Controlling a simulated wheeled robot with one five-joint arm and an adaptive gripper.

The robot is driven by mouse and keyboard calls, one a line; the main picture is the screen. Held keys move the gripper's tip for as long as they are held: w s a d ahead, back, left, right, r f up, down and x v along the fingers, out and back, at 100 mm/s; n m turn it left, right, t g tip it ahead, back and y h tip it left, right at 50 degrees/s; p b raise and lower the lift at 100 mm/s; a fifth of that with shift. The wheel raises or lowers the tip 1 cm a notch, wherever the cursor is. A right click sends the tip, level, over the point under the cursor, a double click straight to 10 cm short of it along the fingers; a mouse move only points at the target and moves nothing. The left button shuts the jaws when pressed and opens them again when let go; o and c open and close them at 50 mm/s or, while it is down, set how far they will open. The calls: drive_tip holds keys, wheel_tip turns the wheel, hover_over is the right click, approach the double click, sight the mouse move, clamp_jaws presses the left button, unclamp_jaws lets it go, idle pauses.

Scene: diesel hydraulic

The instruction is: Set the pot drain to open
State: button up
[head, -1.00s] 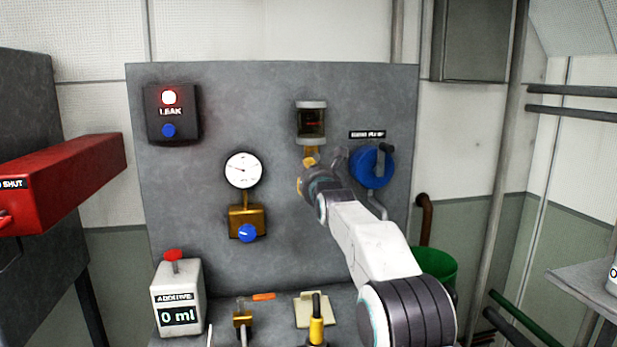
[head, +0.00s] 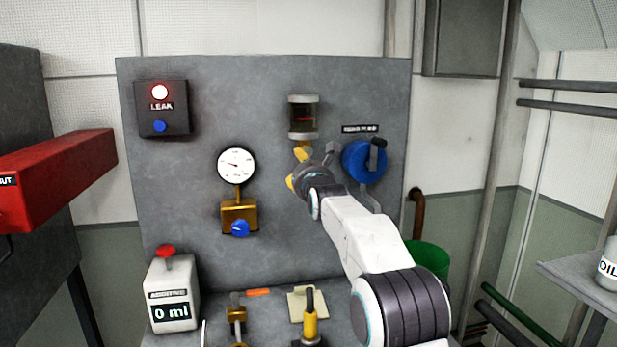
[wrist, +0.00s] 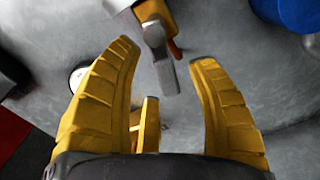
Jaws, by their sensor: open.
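The pot (head: 303,118) is a small glass bowl with pale caps, mounted high on the grey panel. Its brass drain (head: 303,151) hangs below it, partly hidden by my gripper in the head view. In the wrist view the drain's body (wrist: 153,12) enters from the top, with a grey lever (wrist: 165,75) pointing down between my yellow fingers. My gripper (wrist: 166,54) is open, one finger on each side of the lever, with gaps visible on both sides. In the head view my gripper (head: 303,172) is just below the pot.
A blue hand-wheel (head: 364,161) is close to the right of my gripper. A gauge (head: 238,165) with a brass block and blue knob (head: 240,228) is to the left. Below stand an additive bottle (head: 173,290) and brass fittings (head: 310,318). The leak lamp (head: 160,92) glows.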

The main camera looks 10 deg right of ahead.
drive_tip(key=s, duration=1.1)
drive_tip(key=shift+s, duration=0.3)
drive_tip(key=shift+a+f, duration=0.1)
drive_tip(key=shift+f, duration=0.05)
